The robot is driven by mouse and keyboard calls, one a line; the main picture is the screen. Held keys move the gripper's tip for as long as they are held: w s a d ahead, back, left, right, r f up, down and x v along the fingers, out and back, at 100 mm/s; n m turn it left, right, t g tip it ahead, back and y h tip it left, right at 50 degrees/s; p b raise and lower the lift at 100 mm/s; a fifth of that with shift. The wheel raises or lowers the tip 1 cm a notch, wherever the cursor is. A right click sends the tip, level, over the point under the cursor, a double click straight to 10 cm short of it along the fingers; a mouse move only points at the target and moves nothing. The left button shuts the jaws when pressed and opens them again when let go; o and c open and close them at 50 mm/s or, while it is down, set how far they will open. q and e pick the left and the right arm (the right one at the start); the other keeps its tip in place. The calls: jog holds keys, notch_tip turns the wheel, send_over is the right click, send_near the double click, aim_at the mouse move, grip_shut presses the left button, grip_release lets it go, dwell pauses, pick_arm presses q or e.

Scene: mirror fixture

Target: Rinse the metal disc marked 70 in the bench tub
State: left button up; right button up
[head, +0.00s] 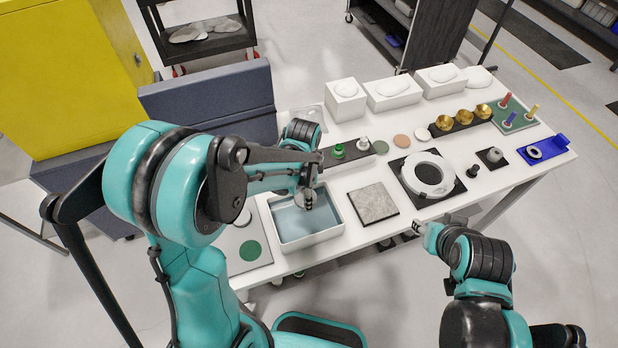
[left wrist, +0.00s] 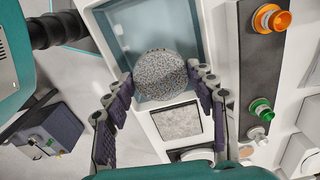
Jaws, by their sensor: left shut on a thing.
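The bench tub (head: 312,240) is a pale rectangular basin with a blue-grey inside, at the left part of the white table. It also shows in the left wrist view (left wrist: 113,27). My left gripper (head: 306,199) is over the tub. In the left wrist view my left gripper (left wrist: 160,74) is shut on a round, speckled grey disc (left wrist: 166,66), one finger at each side. The disc overlaps the tub's inside; I cannot tell its height there, and no number is legible on it. My right gripper (head: 424,236) is by the table's front edge, its opening unclear.
A grey speckled square plate (head: 374,203) lies right of the tub. Beyond it a white ring (head: 429,174) sits on a black plate. A green disc (head: 250,250) lies left of the tub. A dark strip with knobs (head: 356,153) stands behind. White blocks (head: 392,93) line the back.

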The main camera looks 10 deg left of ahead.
pick_arm(q)
jog(key=shift+s, duration=0.3)
jog(key=shift+s+f, duration=0.15)
jog(key=shift+f, duration=0.1)
jog(key=f+b, duration=0.2)
jog(key=f, duration=0.1)
jog(key=shift+w+f+b, duration=0.2)
jog(key=shift+w+b, duration=0.1)
jog(key=shift+b, duration=0.1)
notch_tip(320, 180, down, 9)
jog(key=b, duration=0.8)
jog(key=shift+s, duration=0.1)
pick_arm(e)
notch_tip(320, 180, down, 11)
jog(key=shift+s, duration=0.25)
pick_arm(q)
jog(key=shift+s+a, duration=0.1)
jog(key=shift+a, duration=0.05)
jog(key=shift+s+a, duration=0.35)
jog(key=shift+a, duration=0.2)
jog(key=shift+w+d, duration=0.1)
jog(key=shift+d, duration=0.05)
pick_arm(e)
jog(key=shift+f, duration=0.1)
